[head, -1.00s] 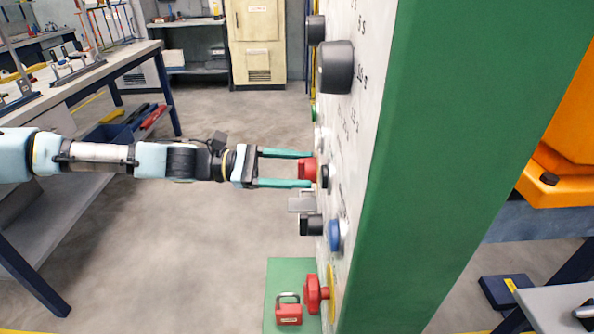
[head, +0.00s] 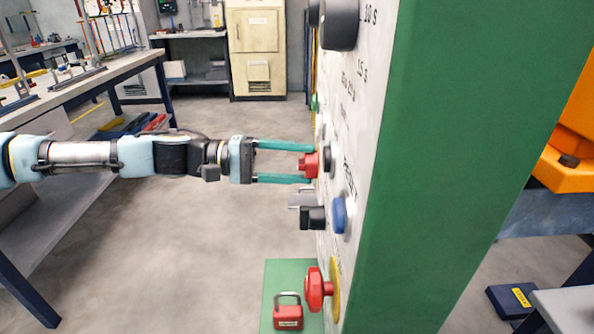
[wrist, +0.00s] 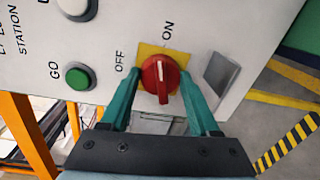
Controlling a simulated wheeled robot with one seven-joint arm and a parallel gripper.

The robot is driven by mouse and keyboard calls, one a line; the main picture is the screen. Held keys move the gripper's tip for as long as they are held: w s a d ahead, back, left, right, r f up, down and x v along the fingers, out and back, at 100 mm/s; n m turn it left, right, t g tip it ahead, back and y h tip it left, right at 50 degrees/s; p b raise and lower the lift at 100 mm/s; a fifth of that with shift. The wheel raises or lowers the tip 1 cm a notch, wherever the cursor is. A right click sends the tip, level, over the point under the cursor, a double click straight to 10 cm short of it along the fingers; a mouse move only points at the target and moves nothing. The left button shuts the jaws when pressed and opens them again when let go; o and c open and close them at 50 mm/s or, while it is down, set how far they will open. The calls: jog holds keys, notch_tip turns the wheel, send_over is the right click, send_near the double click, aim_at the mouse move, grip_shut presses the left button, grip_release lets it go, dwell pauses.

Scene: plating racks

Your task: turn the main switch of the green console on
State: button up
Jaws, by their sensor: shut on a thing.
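The main switch is a red knob (wrist: 162,78) on a yellow plate (wrist: 147,50) on the console's pale panel. In the wrist view its white mark points up, toward the ON label (wrist: 168,29) and away from the OFF label (wrist: 119,61). My gripper (wrist: 163,98) has its two teal fingers on either side of the knob, shut on it. In the head view my gripper (head: 306,162) reaches the red knob (head: 311,165) from the left. The green console (head: 440,150) stands edge-on there, so the labels beside the knob cannot be read.
A green GO button (wrist: 78,76) and a grey plate (wrist: 221,73) flank the switch. A red padlock (head: 288,312) is at the bottom.

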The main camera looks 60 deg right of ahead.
jog(key=shift+a+f+m+b, duration=0.15)
jog(key=shift+m+b, duration=1)
jog(key=shift+m, duration=0.65)
jog(key=o, duration=1.4)
jog(key=shift+c, duration=0.2)
jog(key=b+v, duration=0.1)
jog(key=v, duration=0.9)
jog(key=shift+w+a+b, duration=0.25)
jog(key=shift+a+b, duration=0.05)
jog(key=shift+b, duration=0.05)
